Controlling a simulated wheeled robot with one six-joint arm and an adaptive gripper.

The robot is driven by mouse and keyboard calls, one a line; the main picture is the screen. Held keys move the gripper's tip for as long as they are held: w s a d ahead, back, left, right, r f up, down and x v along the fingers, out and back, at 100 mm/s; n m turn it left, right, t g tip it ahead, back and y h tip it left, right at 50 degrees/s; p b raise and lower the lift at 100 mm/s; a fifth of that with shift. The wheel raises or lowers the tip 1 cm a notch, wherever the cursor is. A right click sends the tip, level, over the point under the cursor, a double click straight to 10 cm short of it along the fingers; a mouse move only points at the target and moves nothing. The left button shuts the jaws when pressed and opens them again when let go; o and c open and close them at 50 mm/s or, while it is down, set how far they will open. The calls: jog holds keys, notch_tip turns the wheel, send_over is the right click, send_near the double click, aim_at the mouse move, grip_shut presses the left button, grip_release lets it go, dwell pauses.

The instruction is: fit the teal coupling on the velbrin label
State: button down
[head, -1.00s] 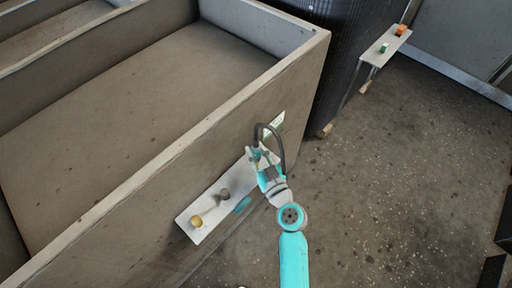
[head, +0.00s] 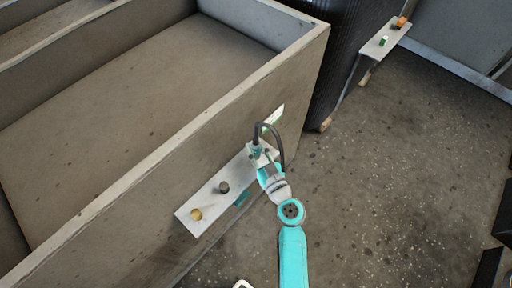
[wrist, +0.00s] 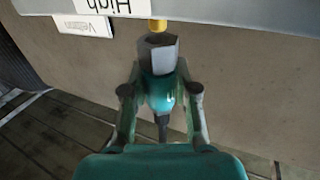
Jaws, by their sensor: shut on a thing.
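My gripper (wrist: 160,98) is shut on the teal coupling (wrist: 161,90), which has a grey hex nut (wrist: 158,56) at its upper end and a black hose (wrist: 162,126) at its lower end. The nut is right at a brass fitting (wrist: 158,25) in the wrist view; whether they are joined I cannot tell. A white label (wrist: 83,25) to the left shows an upside-down word that looks like Velbrin. A larger label (wrist: 112,5) reads High. In the head view my gripper (head: 258,152) is at the right end of a pale plate (head: 210,204).
The plate carries a brass knob (head: 196,214) and a grey knob (head: 223,187). A teal piece (head: 241,199) shows by its lower edge. The housing wall (head: 160,190) stands behind. A small shelf (head: 378,44) holds green and orange pieces at upper right. The floor on the right is clear.

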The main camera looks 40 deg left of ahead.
jog(key=shift+f, duration=1.2)
jog(key=c, duration=0.8)
grip_release()
jog(key=v, duration=1.2)
